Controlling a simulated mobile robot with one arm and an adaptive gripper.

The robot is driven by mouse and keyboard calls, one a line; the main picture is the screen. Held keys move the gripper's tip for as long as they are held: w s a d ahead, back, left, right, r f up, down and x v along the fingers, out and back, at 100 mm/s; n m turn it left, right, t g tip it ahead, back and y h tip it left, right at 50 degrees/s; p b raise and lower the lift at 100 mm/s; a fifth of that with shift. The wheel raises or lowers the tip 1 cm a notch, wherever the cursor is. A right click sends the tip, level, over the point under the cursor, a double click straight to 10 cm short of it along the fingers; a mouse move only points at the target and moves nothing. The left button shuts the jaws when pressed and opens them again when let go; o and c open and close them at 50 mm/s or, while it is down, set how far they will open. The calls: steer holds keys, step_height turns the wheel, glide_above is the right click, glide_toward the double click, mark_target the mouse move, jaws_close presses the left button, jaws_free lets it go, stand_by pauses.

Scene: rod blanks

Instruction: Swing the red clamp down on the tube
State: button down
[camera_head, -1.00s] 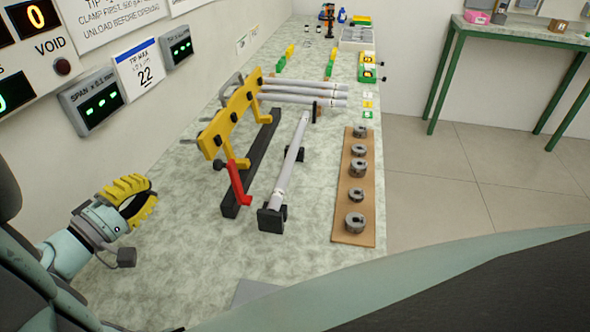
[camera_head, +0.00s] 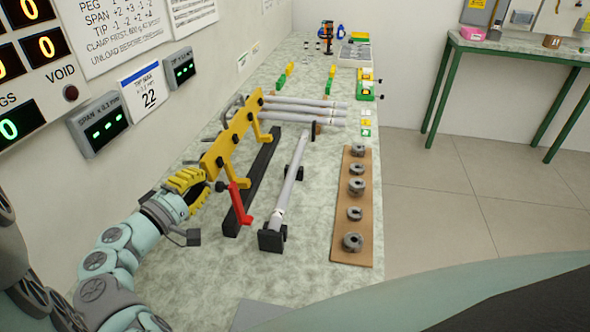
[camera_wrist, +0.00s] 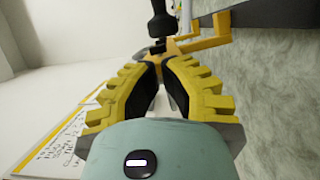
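The red clamp (camera_head: 238,202) stands raised at the near end of a black rail (camera_head: 251,184), left of the tube. Its upper end is near a black knob; its lower end bends right, apart from the tube. The grey-white tube (camera_head: 291,170) lies lengthwise on two black supports (camera_head: 271,238). My gripper (camera_head: 206,179) is left of the clamp, by the near end of the yellow rack. A black knob (camera_wrist: 160,25) shows beyond the fingertips. The clamp's red body is not visible there.
The yellow rack (camera_head: 232,135) stands close to the wall, with several rods (camera_head: 305,110) extending right from it. A brown board (camera_head: 350,253) with several grey collars lies right of the tube. The near counter is mostly clear.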

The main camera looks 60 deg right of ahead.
steer(key=shift+s+d+r, duration=0.1)
steer(key=shift+s+d, duration=0.1)
steer(key=shift+s, duration=0.35)
steer(key=shift+s+d+r+m, duration=0.15)
steer(key=shift+s+r+m, duration=0.05)
steer(key=shift+s+m, duration=0.2)
steer(key=shift+s+d+r+m, duration=0.1)
steer(key=shift+s+r+m, duration=0.05)
steer(key=shift+r+m, duration=0.15)
